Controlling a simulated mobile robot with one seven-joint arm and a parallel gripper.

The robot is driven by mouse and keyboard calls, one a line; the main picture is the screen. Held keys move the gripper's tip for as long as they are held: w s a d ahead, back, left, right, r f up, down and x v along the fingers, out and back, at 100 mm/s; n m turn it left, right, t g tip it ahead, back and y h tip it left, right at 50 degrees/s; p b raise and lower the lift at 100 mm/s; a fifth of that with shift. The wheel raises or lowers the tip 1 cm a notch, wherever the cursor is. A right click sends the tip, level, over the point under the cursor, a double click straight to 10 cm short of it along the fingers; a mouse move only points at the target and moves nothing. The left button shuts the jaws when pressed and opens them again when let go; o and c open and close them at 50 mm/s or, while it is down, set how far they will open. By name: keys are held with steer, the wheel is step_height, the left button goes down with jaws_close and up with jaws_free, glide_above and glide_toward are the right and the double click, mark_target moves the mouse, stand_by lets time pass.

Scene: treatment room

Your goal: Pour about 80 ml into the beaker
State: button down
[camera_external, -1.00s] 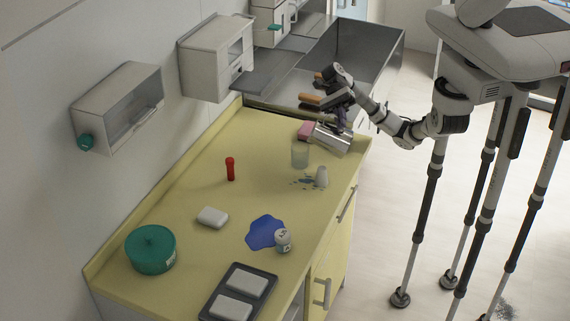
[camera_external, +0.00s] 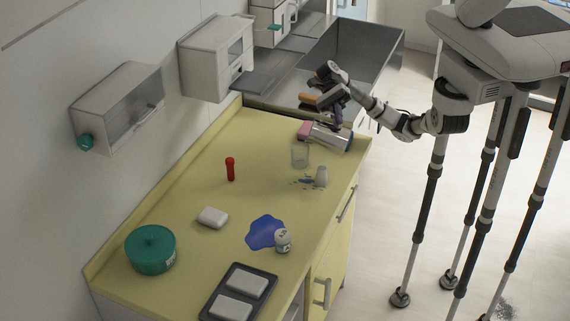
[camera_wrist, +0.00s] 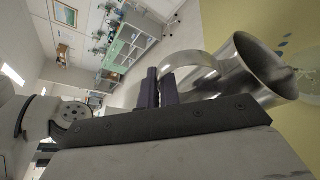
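My gripper (camera_external: 338,112) is shut on the handle of a shiny metal jug (camera_external: 328,135), above the far right part of the counter. The jug lies well over on its side. In the wrist view, my fingers (camera_wrist: 160,88) close on the handle and the open mouth of the jug (camera_wrist: 245,75) faces right, over the yellow counter. A clear beaker (camera_external: 300,156) stands upright on the counter, just in front of and left of the jug. No stream is visible, and I cannot tell the liquid level in the jug or beaker.
A red-capped tube (camera_external: 230,169), white soap-like block (camera_external: 213,217), blue patch (camera_external: 263,231), small jar (camera_external: 282,241), green tub (camera_external: 150,250) and black tray (camera_external: 238,292) occupy the counter (camera_external: 185,190).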

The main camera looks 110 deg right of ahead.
mark_target(347, 131)
steer(key=shift+w+d+r+m, duration=0.3)
steer(key=shift+w+d+r, duration=0.05)
steer(key=shift+w, duration=0.15)
stand_by(1.1)
steer(key=shift+w+d+r+m+y, duration=0.1)
steer(key=shift+r+m+y, duration=0.2)
stand_by(0.9)
steer(key=shift+w+d+r+m+g, duration=0.15)
steer(key=shift+w+r+m+g, duration=0.1)
steer(key=shift+m+g, duration=0.05)
stand_by(0.6)
steer(key=shift+s+a+f+n+t+h, duration=0.25)
steer(key=shift+s+a+f+n, duration=0.3)
steer(key=shift+s, duration=0.25)
steer(key=shift+s+a+f+n+t+h, duration=0.25)
steer(key=shift+s+a+f+n, duration=0.2)
steer(key=shift+s+a+f, duration=0.25)
steer(key=shift+s+a+f+n+t+h+b, duration=0.1)
steer(key=shift+s+f+n+t+h+b, duration=0.15)
steer(key=shift+f, duration=0.2)
steer(key=shift+s+a+f+n+t+h+b, duration=0.1)
steer(key=shift+s+f+n+b, duration=0.05)
steer(key=shift+s+f+n, duration=0.25)
steer(key=shift+a+f+b, duration=0.1)
steer(key=shift+f+b, duration=0.15)
steer(key=shift+b, duration=0.45)
steer(key=shift+r, duration=0.1)
steer(key=shift+s+n, duration=0.1)
steer(key=shift+n, duration=0.15)
